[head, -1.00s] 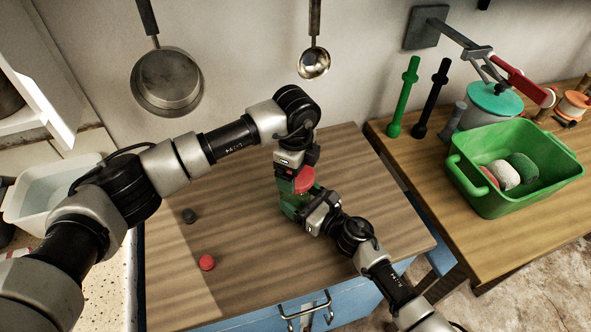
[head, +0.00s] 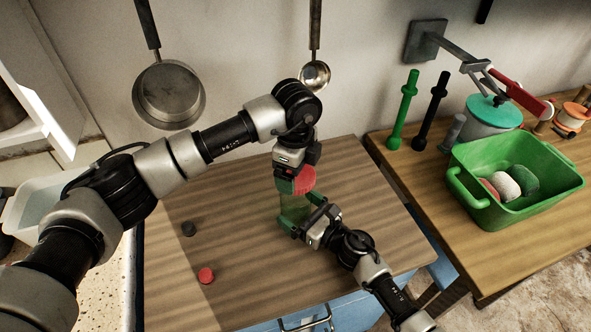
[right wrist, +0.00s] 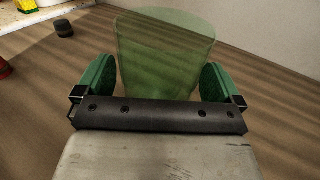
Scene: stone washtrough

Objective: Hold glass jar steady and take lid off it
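The green see-through glass jar (head: 293,207) is over the wooden worktop. It shows large in the right wrist view (right wrist: 160,50), its wide top bare. My right gripper (head: 302,210) has its green fingers against both sides of the jar; the right wrist view shows one finger on each side (right wrist: 160,80). The red lid (head: 305,180) is above the jar in the head view. My left gripper (head: 295,172) comes down from above and is shut on the lid. Its fingertips are partly hidden, and the exact gap between lid and jar is hard to tell.
A dark knob-like piece (head: 188,229) and a red one (head: 206,275) lie on the worktop (head: 245,250) to the left. A green tub (head: 480,215) with rounded items stands on the right table. A pan (head: 168,95) and a ladle (head: 314,75) hang behind.

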